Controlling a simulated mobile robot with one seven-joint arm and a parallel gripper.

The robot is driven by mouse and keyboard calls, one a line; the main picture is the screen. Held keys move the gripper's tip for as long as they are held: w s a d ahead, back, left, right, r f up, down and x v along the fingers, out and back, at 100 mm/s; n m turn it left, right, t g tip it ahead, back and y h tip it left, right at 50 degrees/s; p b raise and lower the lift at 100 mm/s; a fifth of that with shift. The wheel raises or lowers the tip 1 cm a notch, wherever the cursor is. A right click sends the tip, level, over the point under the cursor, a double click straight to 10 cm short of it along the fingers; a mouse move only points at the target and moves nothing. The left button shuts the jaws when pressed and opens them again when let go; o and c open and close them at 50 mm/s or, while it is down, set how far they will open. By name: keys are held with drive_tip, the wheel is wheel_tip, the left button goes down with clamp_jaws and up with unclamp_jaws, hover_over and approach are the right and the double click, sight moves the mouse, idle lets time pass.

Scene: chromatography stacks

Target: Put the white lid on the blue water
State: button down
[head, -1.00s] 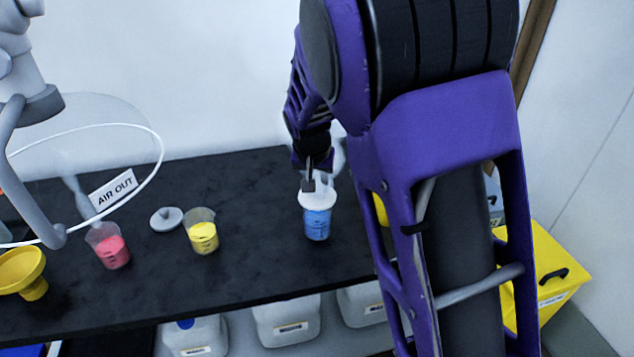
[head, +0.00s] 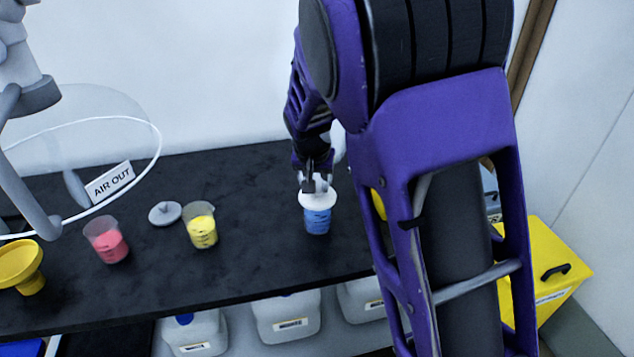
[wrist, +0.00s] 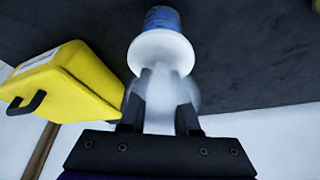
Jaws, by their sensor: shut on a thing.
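The white lid (head: 310,201) is at the mouth of the beaker of blue water (head: 317,222), toward the right of the black bench. My gripper (head: 314,184) is above the lid, shut on its knob. In the wrist view the white lid (wrist: 160,50) covers the beaker's mouth, and only a strip of the blue water beaker (wrist: 162,18) shows beyond it. My gripper's fingers (wrist: 160,100) point at the lid, with a blurred pale shape between them. I cannot tell whether the lid is fully seated on the rim.
A yellow beaker (head: 202,232), a grey lid (head: 165,213) and a pink beaker (head: 108,246) stand to the left on the black bench (head: 262,255). A yellow funnel (head: 22,268) is at far left. A yellow bin (head: 550,262) stands at right.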

drive_tip(key=shift+c, duration=0.8)
unclamp_jaws()
drive_tip(key=shift+r+p, duration=2.55)
drive_tip(key=shift+r, duration=0.9)
